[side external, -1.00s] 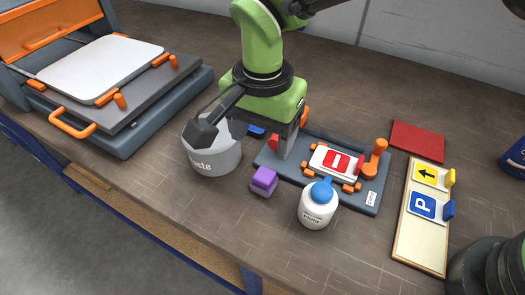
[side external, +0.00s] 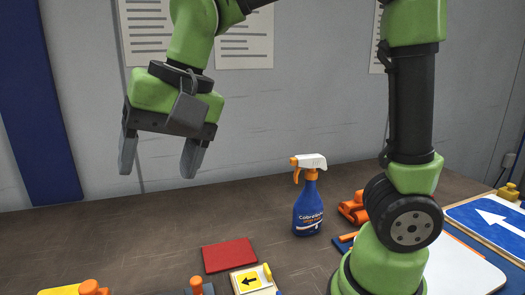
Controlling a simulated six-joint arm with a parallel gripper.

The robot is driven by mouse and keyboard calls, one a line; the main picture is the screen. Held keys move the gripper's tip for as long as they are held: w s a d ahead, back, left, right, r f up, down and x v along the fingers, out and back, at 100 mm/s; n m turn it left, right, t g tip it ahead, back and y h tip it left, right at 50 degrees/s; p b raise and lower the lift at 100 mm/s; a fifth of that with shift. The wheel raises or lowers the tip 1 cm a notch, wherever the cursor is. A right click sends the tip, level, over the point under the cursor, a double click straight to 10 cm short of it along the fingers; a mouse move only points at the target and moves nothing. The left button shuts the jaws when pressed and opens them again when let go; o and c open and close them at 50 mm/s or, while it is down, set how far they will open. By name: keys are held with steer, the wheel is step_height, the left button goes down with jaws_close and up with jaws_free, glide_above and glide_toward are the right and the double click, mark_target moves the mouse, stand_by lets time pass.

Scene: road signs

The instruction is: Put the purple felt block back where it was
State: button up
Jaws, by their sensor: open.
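The purple felt block is not in view now. My gripper (side external: 158,168) hangs high at the left of the side external view, in front of the grey wall. Its two dark fingers point down and are spread wide apart, with nothing between them. It is well clear of the bench top. The place where the block last showed lies outside this picture.
A blue spray bottle (side external: 308,210) stands on the bench. A red flat square (side external: 229,255) lies near the front, beside a yellow arrow sign (side external: 249,280). Orange parts (side external: 353,208) lie right of the bottle. A blue arrow sign (side external: 490,218) is at far right.

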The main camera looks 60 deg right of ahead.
steer(key=s+d+n+t, duration=0.2)
steer(key=s+d, duration=0.6)
steer(key=s, duration=0.4)
steer(key=shift+s+t, duration=0.2)
steer(key=shift+t, duration=0.7)
steer(key=shift+d, duration=0.1)
